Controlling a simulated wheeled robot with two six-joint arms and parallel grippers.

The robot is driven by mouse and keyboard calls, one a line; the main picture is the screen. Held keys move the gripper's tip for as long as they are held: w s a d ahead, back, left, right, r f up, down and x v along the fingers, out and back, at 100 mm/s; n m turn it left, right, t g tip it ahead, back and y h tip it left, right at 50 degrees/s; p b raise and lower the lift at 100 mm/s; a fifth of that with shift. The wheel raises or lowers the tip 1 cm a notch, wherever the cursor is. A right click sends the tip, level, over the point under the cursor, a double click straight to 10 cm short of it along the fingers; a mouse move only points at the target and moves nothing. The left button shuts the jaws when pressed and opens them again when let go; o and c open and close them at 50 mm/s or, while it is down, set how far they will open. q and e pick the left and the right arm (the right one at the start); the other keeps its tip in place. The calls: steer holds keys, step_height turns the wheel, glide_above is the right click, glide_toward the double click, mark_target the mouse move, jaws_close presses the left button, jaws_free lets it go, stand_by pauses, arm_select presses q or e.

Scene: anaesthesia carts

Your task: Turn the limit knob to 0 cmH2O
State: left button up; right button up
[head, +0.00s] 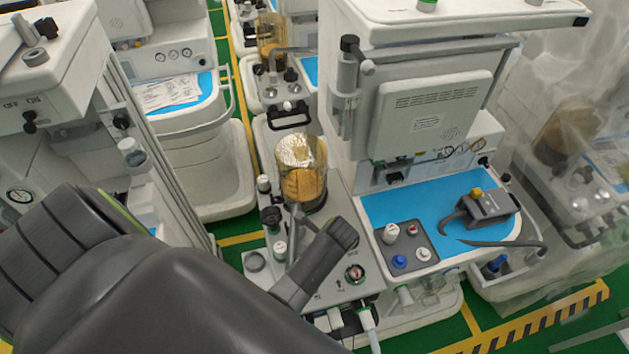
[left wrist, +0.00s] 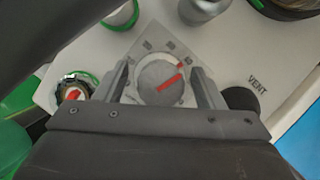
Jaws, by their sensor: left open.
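The limit knob (left wrist: 160,84) shows in the left wrist view as a round grey knob with a red pointer line, on a pale diamond-shaped scale plate (left wrist: 142,42). Its pointer slants to the upper right in that picture; the scale figures are too small to read. My left gripper (left wrist: 163,80) is open, with one finger on each side of the knob. Whether the fingers touch it I cannot tell. In the head view my left arm covers the lower left; the knob cannot be made out there. My right gripper is not in view.
In the left wrist view a gauge-like part with a red mark (left wrist: 73,92) lies left of the knob, and a black round part (left wrist: 240,99) right of it, near the word VENT. In the head view an amber bellows canister (head: 303,183) stands behind the arm's end.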

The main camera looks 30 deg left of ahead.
arm_select(q)
steer(key=c, duration=1)
steer(key=shift+n, duration=0.3)
steer(key=n+g, duration=0.1)
steer(key=n, duration=0.2)
steer(key=shift+n+g, duration=0.4)
steer(key=n, duration=0.2)
steer(key=n+g+h, duration=0.1)
steer(key=n, duration=0.1)
steer(key=shift+g, duration=0.3)
steer(key=n+g+h, duration=0.1)
steer(key=n, duration=0.4)
steer(key=n+h, duration=0.2)
steer(key=n, duration=0.3)
steer(key=shift+g, duration=0.3)
steer(key=shift+s+f+h, duration=0.1)
steer(key=shift+h, duration=0.2)
